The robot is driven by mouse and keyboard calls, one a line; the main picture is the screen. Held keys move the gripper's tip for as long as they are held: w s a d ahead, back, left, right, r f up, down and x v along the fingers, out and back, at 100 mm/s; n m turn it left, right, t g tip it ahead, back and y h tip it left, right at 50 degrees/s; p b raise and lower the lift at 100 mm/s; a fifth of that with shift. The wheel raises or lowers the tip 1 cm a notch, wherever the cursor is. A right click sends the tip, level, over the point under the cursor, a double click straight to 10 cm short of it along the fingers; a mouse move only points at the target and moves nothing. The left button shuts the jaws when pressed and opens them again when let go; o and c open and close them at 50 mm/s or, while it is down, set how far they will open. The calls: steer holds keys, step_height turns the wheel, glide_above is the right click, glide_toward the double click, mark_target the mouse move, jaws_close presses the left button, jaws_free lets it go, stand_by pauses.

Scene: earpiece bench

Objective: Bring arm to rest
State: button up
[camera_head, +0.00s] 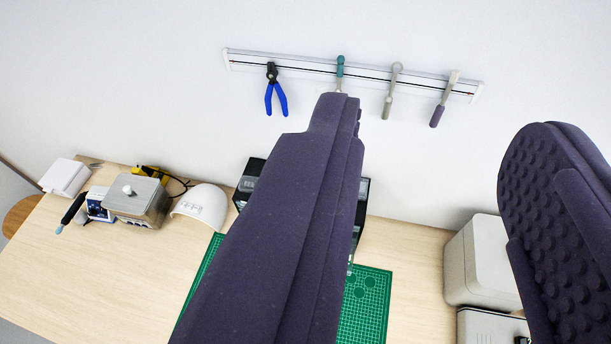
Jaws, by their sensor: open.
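My gripper (455,165) fills the front of the view, with two dark purple fingers. One finger runs up through the middle and the other, with a studded inner pad, stands at the right edge. The fingers are wide apart and nothing shows between them except the wall and bench behind. The gripper is above the wooden bench (410,262) and apart from it. The middle finger hides part of a green cutting mat (372,290) and most of a dark box (250,180) behind it.
A wall rail (310,65) holds blue-handled pliers (275,90) and several hand tools. At the bench's left are a grey metal box (138,203), a white domed thing (202,205) and a small white box (65,177). Pale cases (482,262) stand at the right. The bench's front left is clear.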

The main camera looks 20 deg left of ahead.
steer(key=shift+s+r, duration=0.35)
steer(key=shift+s, duration=0.05)
steer(key=shift+f, duration=0.1)
step_height(320, 180, down, 19)
steer(key=b, duration=1.9)
